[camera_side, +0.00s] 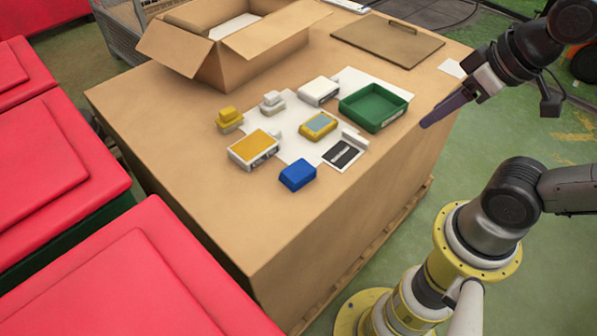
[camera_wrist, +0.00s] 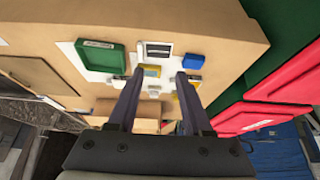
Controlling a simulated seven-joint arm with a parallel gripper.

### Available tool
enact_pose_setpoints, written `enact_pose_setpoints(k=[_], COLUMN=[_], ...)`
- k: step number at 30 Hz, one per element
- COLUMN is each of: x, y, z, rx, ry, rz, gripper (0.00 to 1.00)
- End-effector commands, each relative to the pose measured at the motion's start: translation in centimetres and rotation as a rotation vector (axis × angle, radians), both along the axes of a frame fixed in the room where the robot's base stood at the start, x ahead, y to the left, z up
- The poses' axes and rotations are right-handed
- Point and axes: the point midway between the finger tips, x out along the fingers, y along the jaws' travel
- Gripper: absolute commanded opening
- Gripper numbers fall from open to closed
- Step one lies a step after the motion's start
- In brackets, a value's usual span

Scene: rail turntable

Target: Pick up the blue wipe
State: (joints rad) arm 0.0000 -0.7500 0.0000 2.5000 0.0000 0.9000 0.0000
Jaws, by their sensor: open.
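The blue wipe (camera_side: 297,175) is a small rounded blue block lying on the brown cardboard-like work surface (camera_side: 330,220), at the near side of the group of objects. It also shows in the wrist view (camera_wrist: 193,61), just above the tip of the right finger. My gripper (camera_side: 424,123) is at the right edge of the surface in the side view, raised and well apart from the blue wipe. In the wrist view my gripper (camera_wrist: 159,76) has its two fingers spread with nothing held between them.
Beside the blue wipe are a yellow-topped box (camera_side: 254,147), a black-and-white card (camera_side: 343,155) and a yellow device (camera_side: 318,125). A green tray (camera_side: 374,107) and a white block (camera_side: 319,91) stand farther back. An open carton (camera_side: 265,40) is behind. The near surface is clear.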

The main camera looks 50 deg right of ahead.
Motion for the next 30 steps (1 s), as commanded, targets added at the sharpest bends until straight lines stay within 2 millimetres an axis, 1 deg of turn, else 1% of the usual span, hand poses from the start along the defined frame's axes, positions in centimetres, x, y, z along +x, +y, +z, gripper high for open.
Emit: enact_pose_setpoints(k=[6, 8, 12, 14, 15, 23, 26, 28, 30], x=[0.0, 0.0, 0.0, 0.0, 0.0, 0.0, -0.1, 0.1, 0.8], y=[0.0, 0.0, 0.0, 0.0, 0.0, 0.0, 0.0, 0.0, 0.0], z=[0.0, 0.0, 0.0, 0.0, 0.0, 0.0, 0.0, 0.6, 1.7], rx=[0.000, 0.000, 0.000, 0.000, 0.000, -0.008, -0.041, -0.080, -0.130], ry=[0.000, 0.000, 0.000, 0.000, 0.000, 0.000, 0.005, -0.003, -0.013], rz=[0.000, 0.000, 0.000, 0.000, 0.000, 0.014, 0.076, 0.149, 0.239], gripper=[0.50, 0.61, 0.86, 0.97, 1.00, 1.00, 1.00, 1.00, 1.00])
